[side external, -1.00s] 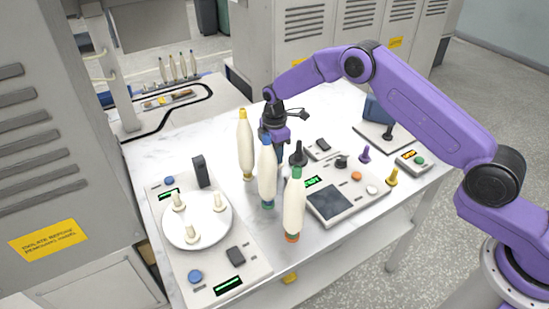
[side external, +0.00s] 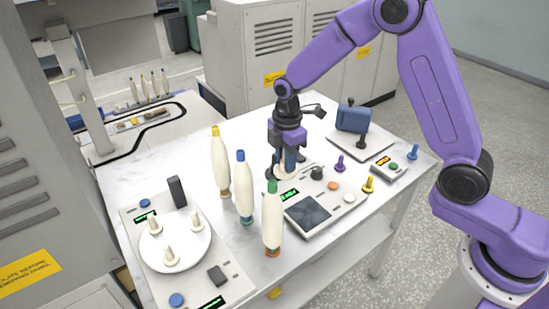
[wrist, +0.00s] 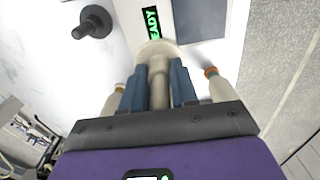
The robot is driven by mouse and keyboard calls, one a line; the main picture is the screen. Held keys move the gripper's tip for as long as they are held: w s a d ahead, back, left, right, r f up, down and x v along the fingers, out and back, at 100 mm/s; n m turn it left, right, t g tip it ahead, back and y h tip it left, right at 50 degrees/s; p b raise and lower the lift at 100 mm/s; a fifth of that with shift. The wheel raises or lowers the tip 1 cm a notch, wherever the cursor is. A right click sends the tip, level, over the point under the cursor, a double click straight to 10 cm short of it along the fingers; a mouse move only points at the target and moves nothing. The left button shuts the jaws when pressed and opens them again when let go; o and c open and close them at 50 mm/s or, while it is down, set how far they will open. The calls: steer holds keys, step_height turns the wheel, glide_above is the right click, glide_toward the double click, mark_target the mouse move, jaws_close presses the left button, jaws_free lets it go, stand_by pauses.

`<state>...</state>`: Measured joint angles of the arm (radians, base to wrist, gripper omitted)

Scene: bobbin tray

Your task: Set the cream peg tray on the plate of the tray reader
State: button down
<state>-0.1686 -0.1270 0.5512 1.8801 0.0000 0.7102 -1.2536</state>
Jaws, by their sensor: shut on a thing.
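My gripper (side external: 287,168) is shut on a cream post with a wider round end (wrist: 158,75), which I take to be the cream peg tray. The post sits between the two blue fingers in the wrist view. A little of the cream piece (side external: 283,174) shows below the fingers in the side view. It is over or beside the back left of a pale console (side external: 331,212), probably the tray reader, with a lit READY display (wrist: 153,22) and a dark square plate (side external: 307,215). I cannot tell whether the piece touches the console.
Three cream bobbins, with yellow (side external: 220,162), blue (side external: 243,190) and green (side external: 272,220) tops, stand left of the gripper. Further left, a white round plate (side external: 188,250) carries three cream pegs. A black knob (wrist: 95,20) is near the display. A blue device (side external: 353,118) stands back right.

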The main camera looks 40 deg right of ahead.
steer(key=shift+s+d, duration=0.15)
steer(key=shift+s, duration=0.5)
steer(key=s+f, duration=0.1)
steer(key=s, duration=0.1)
steer(key=s+d+f, duration=0.1)
steer(key=s+f, duration=0.3)
steer(key=shift+s+d+f, duration=0.1)
steer(key=shift+s+d, duration=0.1)
steer(key=shift+d, duration=0.2)
steer(key=shift+f, duration=1.15)
steer(key=shift+f, duration=1.35)
steer(key=c, duration=0.8)
jaws_free()
